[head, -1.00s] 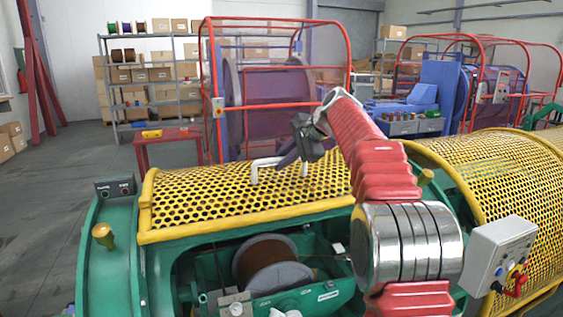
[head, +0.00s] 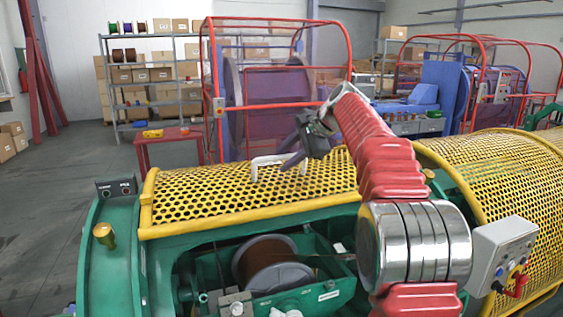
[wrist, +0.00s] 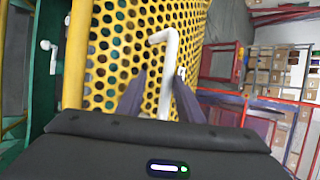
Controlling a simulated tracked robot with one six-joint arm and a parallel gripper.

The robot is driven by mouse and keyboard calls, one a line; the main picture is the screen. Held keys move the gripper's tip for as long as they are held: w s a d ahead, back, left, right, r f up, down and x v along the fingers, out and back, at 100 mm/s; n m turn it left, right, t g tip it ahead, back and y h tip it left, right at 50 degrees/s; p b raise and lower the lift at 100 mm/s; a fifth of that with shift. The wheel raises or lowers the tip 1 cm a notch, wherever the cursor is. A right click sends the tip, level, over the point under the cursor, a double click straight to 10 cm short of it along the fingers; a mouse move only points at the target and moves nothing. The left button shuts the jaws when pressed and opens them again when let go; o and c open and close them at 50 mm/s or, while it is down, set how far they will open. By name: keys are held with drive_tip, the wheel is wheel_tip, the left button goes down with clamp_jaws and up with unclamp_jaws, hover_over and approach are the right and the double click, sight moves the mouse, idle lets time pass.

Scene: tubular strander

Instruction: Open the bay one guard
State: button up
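The bay one guard is a curved yellow perforated panel (head: 215,191) with a yellow frame. It lies behind an uncovered opening where a brown reel (head: 262,258) shows in the green machine. Its white bar handle (head: 262,162) stands out from the mesh. In the wrist view the guard (wrist: 112,58) fills the left and middle, and the handle (wrist: 170,62) runs up between my fingers. My gripper (head: 303,156) is at the handle's right part. In the wrist view my gripper (wrist: 160,82) has its two dark fingers apart; whether either touches the handle I cannot tell.
A grey control box (head: 500,255) and a second yellow mesh cover (head: 495,165) stand at the right. A small panel (head: 116,188) and a brass knob (head: 104,235) are at the left. A red-framed machine (head: 275,90) stands behind.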

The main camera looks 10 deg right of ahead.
drive_tip(key=v, duration=1.1)
drive_tip(key=shift+s+r, duration=0.2)
drive_tip(key=shift+c, duration=0.4)
drive_tip(key=shift+s+a, duration=0.1)
drive_tip(key=shift+s, duration=0.1)
drive_tip(key=c, duration=0.3)
drive_tip(key=s+a+n, duration=0.1)
drive_tip(key=s, duration=0.1)
drive_tip(key=s+a+f+n+h, duration=0.1)
drive_tip(key=s+a, duration=0.1)
drive_tip(key=s, duration=0.1)
drive_tip(key=s+a+f+n, duration=0.1)
drive_tip(key=s, duration=0.2)
drive_tip(key=shift+s+a+g+h, duration=0.2)
drive_tip(key=shift+g+h, duration=0.1)
drive_tip(key=shift+h, duration=0.1)
clamp_jaws()
drive_tip(key=s+a+f+n+h, duration=0.1)
drive_tip(key=s+f+n, duration=0.5)
drive_tip(key=s+f, duration=0.6)
drive_tip(key=s+a+f+n+h, duration=0.2)
drive_tip(key=s+f+n, duration=0.3)
drive_tip(key=s+f, duration=0.7)
drive_tip(key=s+h, duration=0.1)
drive_tip(key=s, duration=0.6)
drive_tip(key=shift+s+n+g, duration=0.4)
drive_tip(key=shift+a, duration=0.3)
